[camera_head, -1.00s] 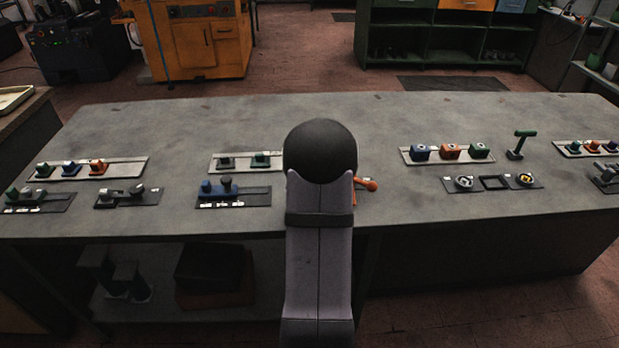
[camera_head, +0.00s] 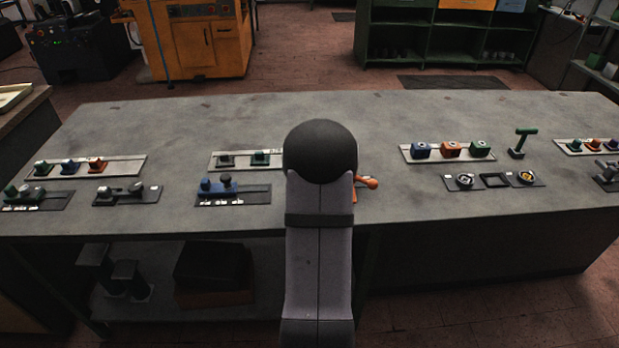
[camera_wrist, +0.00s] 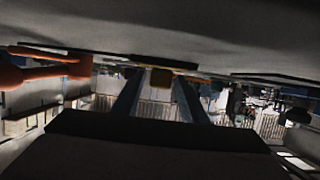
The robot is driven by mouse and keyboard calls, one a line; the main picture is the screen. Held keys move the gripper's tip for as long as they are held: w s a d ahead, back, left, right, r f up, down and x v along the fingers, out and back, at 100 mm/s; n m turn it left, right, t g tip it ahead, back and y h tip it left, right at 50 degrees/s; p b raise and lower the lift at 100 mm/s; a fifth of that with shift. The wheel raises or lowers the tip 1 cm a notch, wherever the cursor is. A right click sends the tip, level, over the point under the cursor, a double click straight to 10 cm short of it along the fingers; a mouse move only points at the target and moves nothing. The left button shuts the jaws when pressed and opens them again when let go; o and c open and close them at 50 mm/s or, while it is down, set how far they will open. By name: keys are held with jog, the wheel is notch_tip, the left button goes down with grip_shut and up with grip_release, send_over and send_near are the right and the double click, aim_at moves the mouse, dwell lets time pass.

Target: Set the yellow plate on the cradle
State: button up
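In the wrist view a small yellow-orange block (camera_wrist: 160,77), possibly the yellow plate, shows ahead between my two blue-grey fingers. My gripper (camera_wrist: 160,82) looks open, with gaps on both sides of the block. I cannot tell how far the block is from the fingertips. In the head view my own dark arm hides my gripper and the middle of the bench. I cannot make out the cradle with certainty in either view.
An orange handle (camera_head: 367,182) sticks out right of my arm; it also shows in the wrist view (camera_wrist: 40,72). A blue fixture (camera_head: 218,189) stands to the left, and a tray of coloured blocks (camera_head: 449,153) to the right. The back of the grey bench (camera_head: 220,118) is clear.

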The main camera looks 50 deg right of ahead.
dwell(0.3)
jog(key=shift+b+v, duration=0.35)
jog(key=shift+v, duration=3.35)
